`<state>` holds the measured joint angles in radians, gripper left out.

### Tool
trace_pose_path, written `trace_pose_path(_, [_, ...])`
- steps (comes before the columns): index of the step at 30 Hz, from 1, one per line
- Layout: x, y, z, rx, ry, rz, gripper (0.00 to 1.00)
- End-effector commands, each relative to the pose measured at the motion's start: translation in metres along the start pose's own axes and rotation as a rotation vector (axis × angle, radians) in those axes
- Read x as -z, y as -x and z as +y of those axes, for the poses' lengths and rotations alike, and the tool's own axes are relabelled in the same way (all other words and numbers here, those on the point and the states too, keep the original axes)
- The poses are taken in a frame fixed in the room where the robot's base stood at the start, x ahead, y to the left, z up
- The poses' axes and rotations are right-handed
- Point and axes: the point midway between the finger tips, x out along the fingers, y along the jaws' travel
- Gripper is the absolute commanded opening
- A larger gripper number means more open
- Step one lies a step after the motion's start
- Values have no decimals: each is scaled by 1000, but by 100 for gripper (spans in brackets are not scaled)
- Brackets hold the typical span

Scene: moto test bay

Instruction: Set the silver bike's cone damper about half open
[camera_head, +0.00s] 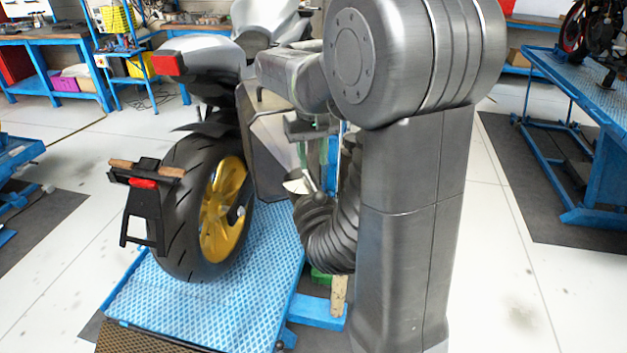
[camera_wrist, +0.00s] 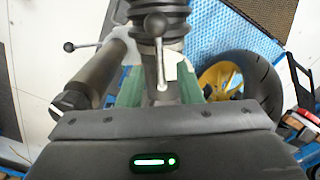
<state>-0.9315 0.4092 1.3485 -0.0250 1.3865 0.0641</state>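The silver bike (camera_head: 215,60) stands on a blue lift, its yellow rear wheel (camera_head: 222,210) towards me. A pale cone (camera_head: 297,183) tops a dark ribbed hose (camera_head: 330,235) beside the bike, partly hidden by my arm. My gripper (camera_wrist: 161,82) is open, with green fingers on either side of the lever's tip. I see gaps beside the tip; contact is not visible. The damper's plate is not visible, so its opening cannot be told.
A second ball-ended lever (camera_wrist: 72,46) points left in the wrist view, above a thick dark cylinder (camera_wrist: 98,75) close to the left finger. The blue lift (camera_head: 190,310) lies below the bike. Another blue bench (camera_head: 590,90) stands right, with clear floor (camera_head: 500,270) between.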

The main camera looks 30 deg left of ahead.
Motion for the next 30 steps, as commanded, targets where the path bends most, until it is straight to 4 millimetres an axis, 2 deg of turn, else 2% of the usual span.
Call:
trace_pose_path(3, [-1,-26,0,0,-1,-4,32])
trace_pose_path(10, [0,-61,0,0,0,-1,32])
trace_pose_path(15, [0,-72,0,0,0,1,32])
trace_pose_path(23, [0,-74,0,0,0,1,32])
trace_pose_path(24, [0,-74,0,0,0,1,30])
trace_pose_path(28, [0,-74,0,0,0,1,5])
trace_pose_path(29, [0,-74,0,0,0,1,0])
trace_pose_path(30, [0,-74,0,0,0,1,0])
